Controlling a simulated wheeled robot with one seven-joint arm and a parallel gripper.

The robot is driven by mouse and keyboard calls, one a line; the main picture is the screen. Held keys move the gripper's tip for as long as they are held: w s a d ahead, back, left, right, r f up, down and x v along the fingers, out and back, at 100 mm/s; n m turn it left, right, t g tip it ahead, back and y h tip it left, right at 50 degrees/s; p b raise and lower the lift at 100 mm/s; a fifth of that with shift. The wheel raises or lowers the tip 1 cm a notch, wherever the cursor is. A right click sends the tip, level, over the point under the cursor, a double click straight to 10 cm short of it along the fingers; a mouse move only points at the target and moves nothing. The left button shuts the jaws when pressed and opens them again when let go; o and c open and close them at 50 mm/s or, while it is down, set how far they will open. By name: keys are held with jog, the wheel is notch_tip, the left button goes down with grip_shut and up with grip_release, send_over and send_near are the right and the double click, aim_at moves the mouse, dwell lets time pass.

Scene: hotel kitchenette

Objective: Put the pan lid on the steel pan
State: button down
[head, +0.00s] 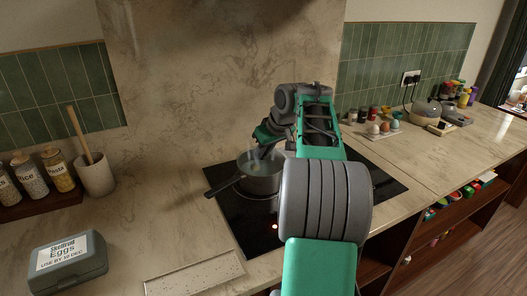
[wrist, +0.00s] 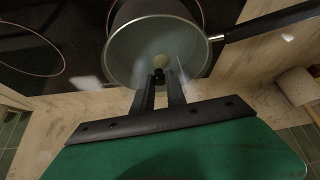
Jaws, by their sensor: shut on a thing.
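The steel pan (head: 262,184) stands on the black hob in the head view, its dark handle pointing left and toward the front. My gripper (head: 263,152) is directly above the pan, pointing down. In the wrist view, the fingertips (wrist: 160,78) are shut on the small dark knob of the pan lid (wrist: 135,55), which looks like clear glass with a thin rim. The lid lies over the pan's mouth, roughly in line with the pan's rim. I cannot tell whether it touches the rim all round. A pale round thing shows through the glass.
The hob (head: 235,212) has free room in front of the pan. A grey egg box (head: 68,264) and a pale board (head: 195,274) are on the front-left counter. A utensil crock (head: 95,176) and jars stand left. Egg cups (head: 384,128) stand beyond my arm, right.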

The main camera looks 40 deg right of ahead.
jog(key=c, duration=1.3)
grip_release()
jog(key=shift+o, duration=0.5)
jog(key=o, duration=0.4)
notch_tip(320, 180, up, 7)
jog(key=p, duration=0.6)
jog(key=shift+r+p, duration=0.1)
jog(key=shift+p, duration=0.3)
